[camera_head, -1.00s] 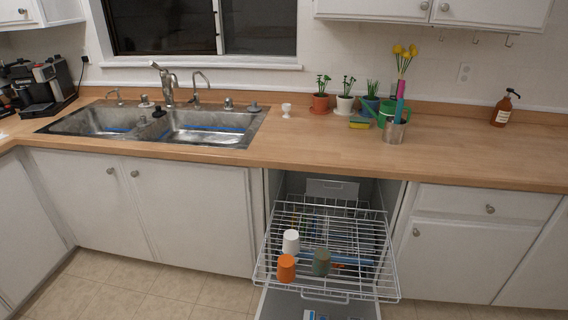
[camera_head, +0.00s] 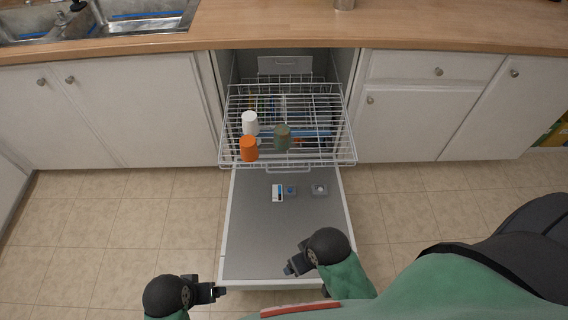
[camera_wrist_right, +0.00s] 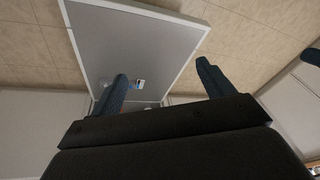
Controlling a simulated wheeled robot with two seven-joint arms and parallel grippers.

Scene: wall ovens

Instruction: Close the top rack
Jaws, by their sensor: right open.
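The top rack (camera_head: 325,162) is a white wire rack pulled out of the dishwasher, above its lowered grey door (camera_head: 265,235). A white cup (camera_head: 249,122), an orange cup (camera_head: 249,149) and a green cup (camera_head: 282,138) stand at its left and middle front. My right gripper (camera_head: 291,270) is over the near part of the door, apart from the rack. In the right wrist view its two fingers (camera_wrist_right: 164,78) are spread with nothing between them. My left gripper (camera_head: 219,292) is by the door's near left corner; its small, dark jaws are unclear.
The wooden counter (camera_head: 420,28) runs above white cabinets (camera_head: 140,110) on both sides of the dishwasher. A sink (camera_head: 135,18) is at the upper left. The tiled floor (camera_head: 120,210) is clear beside the door.

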